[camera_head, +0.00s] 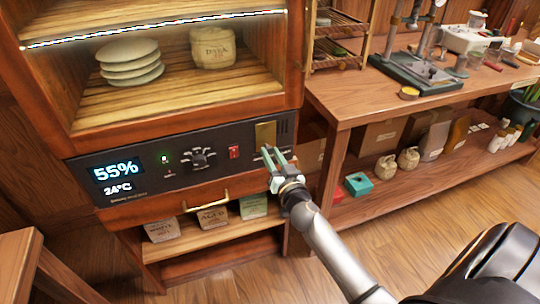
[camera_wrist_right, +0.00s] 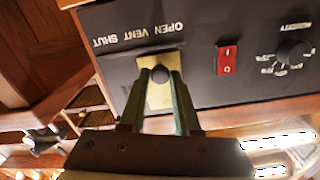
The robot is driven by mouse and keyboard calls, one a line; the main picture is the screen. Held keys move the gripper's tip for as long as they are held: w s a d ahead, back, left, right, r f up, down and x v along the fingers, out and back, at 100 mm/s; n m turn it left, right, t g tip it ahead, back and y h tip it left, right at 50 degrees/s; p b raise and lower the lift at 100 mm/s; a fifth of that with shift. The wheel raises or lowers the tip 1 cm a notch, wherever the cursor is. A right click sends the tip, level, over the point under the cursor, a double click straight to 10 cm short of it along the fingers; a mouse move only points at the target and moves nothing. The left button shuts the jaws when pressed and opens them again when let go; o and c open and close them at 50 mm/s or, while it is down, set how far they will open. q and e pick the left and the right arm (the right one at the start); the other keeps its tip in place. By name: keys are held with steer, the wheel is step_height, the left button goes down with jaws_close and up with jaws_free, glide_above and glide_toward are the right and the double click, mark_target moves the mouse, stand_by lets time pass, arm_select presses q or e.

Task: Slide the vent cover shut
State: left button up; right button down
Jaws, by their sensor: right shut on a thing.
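The vent cover (camera_head: 265,134) is a brass plate on the dark control panel, left of a small slotted grille (camera_head: 284,127) in the head view. In the wrist view the cover (camera_wrist_right: 172,61) sits beside the printed word OPEN, and the word SHUT is farther left, upside down. A dark round knob (camera_wrist_right: 159,74) stands on the cover. My right gripper (camera_head: 269,154) reaches the panel from below right. In the wrist view its fingers (camera_wrist_right: 160,82) are shut on the knob. My left gripper is not in view.
The panel (camera_head: 130,160) also carries a display, a dial and a red switch (camera_head: 234,152). A brass drawer handle (camera_head: 206,200) sticks out below it. The shelf above holds stacked cakes (camera_head: 131,62) and a wrapped bundle (camera_head: 212,47). A wooden bench (camera_head: 350,98) stands at right.

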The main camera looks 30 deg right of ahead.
steer(key=d, duration=0.2)
steer(key=s+d, duration=0.1)
steer(key=d, duration=0.1)
steer(key=shift+d+r+p, duration=0.15)
steer(key=shift+p, duration=0.2)
steer(key=shift+s+d, duration=0.1)
steer(key=shift+d, duration=0.3)
steer(key=c, duration=0.6)
jaws_free()
steer(key=shift+d, duration=0.1)
steer(key=shift+c, duration=0.2)
